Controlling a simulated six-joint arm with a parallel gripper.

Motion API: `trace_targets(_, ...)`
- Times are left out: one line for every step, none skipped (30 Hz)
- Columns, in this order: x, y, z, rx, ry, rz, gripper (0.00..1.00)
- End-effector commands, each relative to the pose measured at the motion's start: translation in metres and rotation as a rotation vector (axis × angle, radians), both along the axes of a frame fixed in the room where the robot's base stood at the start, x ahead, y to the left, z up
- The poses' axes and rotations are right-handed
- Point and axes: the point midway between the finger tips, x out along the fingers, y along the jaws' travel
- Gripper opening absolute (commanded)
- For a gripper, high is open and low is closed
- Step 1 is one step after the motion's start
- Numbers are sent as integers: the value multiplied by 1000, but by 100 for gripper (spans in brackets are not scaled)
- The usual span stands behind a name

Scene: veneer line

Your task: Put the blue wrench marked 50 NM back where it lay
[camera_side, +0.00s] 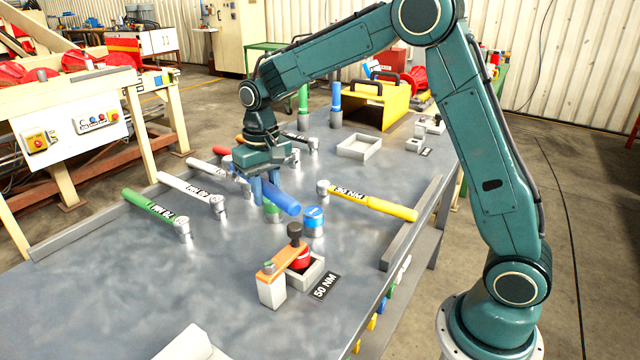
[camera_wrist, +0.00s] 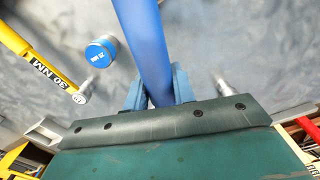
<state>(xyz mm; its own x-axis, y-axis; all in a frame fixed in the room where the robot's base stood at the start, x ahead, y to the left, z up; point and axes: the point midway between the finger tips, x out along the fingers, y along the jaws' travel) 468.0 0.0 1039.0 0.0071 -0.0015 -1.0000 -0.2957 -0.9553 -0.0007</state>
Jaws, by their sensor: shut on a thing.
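The blue wrench (camera_side: 284,198) is between the blue fingers of my gripper (camera_side: 264,190), held above the grey bench top. Its round handle end points to the front right in the side view. In the wrist view its blue handle (camera_wrist: 146,40) runs up from the fingers (camera_wrist: 160,90) to the top edge. My gripper is shut on it. The wrench's head is mostly hidden by the gripper in the side view, and its marking does not show. A dark plate lettered 50 NM (camera_side: 324,286) lies beside a clamp fixture (camera_side: 272,285) at the bench front.
A yellow wrench (camera_side: 380,206) lies right of the gripper. White (camera_side: 185,186) and green (camera_side: 150,206) wrenches lie left. An empty grey tray (camera_side: 359,148) sits behind.

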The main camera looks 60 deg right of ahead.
Motion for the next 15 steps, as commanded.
trace_targets(0, 0, 1, 0, -3, 0, 0)
trace_targets(0, 0, 1, 0, -3, 0, 0)
trace_targets(0, 0, 1, 0, -3, 0, 0)
trace_targets(0, 0, 1, 0, -3, 0, 0)
trace_targets(0, 0, 1, 0, -3, 0, 0)
trace_targets(0, 0, 1, 0, -3, 0, 0)
trace_targets(0, 0, 1, 0, -3, 0, 0)
trace_targets(0, -1, 1, 0, -3, 0, 0)
trace_targets(0, -2, 1, 0, -3, 0, 0)
trace_targets(0, -3, 1, 0, -3, 1, 0)
trace_targets(0, -5, 0, 0, -3, 1, 0)
trace_targets(0, -7, 0, 0, -3, 3, 0)
trace_targets(0, -10, 0, 0, -3, 6, 0)
trace_targets(0, -13, -1, 0, -3, 7, 0)
trace_targets(0, -18, -1, 0, -3, 9, 0)
